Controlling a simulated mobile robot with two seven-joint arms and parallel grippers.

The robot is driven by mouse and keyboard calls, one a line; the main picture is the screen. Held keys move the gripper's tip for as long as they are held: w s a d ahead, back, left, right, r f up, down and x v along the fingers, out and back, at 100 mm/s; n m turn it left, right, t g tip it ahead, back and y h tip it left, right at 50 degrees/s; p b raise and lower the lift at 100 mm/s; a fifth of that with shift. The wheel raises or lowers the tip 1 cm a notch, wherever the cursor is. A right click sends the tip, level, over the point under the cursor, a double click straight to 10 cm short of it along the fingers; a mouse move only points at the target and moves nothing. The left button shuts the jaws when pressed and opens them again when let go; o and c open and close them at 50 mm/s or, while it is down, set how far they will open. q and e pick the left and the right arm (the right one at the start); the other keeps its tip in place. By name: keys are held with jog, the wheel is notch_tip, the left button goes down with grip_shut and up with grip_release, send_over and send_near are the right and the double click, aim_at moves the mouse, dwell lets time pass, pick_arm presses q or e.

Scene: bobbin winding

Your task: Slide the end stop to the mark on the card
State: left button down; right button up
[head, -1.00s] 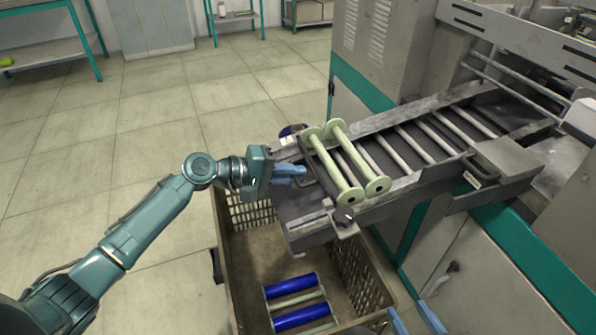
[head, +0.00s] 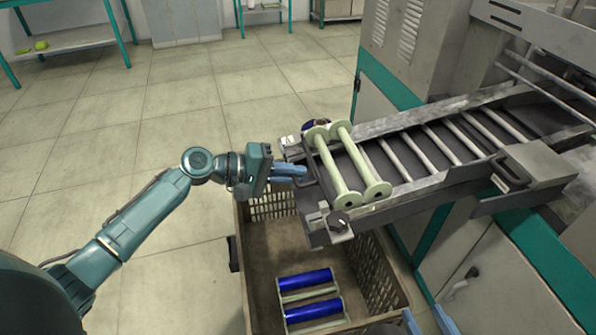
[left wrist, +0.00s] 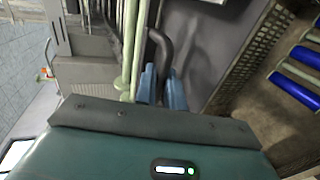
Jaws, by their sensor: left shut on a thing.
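The end stop is a grey bar across the lower-left end of the roller chute, with a knobbed clamp (head: 338,222) on the near rail. Its dark loop handle (head: 314,172) also shows in the left wrist view (left wrist: 160,45). My left gripper (head: 301,172) is shut on this handle, its blue fingers either side of it in the left wrist view (left wrist: 162,88). A small white patch (head: 288,140) at the far rail's end may be the card; I cannot make out a mark. My right gripper (head: 428,321) shows only fingertips at the bottom edge, spread apart and empty.
Two pale green bobbins (head: 350,165) lie across the chute just behind the stop. A crate (head: 262,265) below the chute end holds blue-wound bobbins (head: 307,281). The grey machine (head: 420,45) stands at right. Open floor lies at left.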

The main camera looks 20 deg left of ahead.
pick_arm(q)
jog(key=a, duration=0.1)
jog(key=s+a, duration=0.1)
jog(key=s+a+f, duration=0.1)
jog(key=shift+a+b, duration=0.35)
jog(key=shift+b, duration=0.05)
dwell(0.4)
jog(key=c, duration=1.6)
grip_release()
jog(key=o, duration=0.8)
jog(key=shift+r, duration=0.1)
jog(key=p+v, duration=0.1)
jog(key=v, duration=0.7)
jog(key=shift+p, duration=0.3)
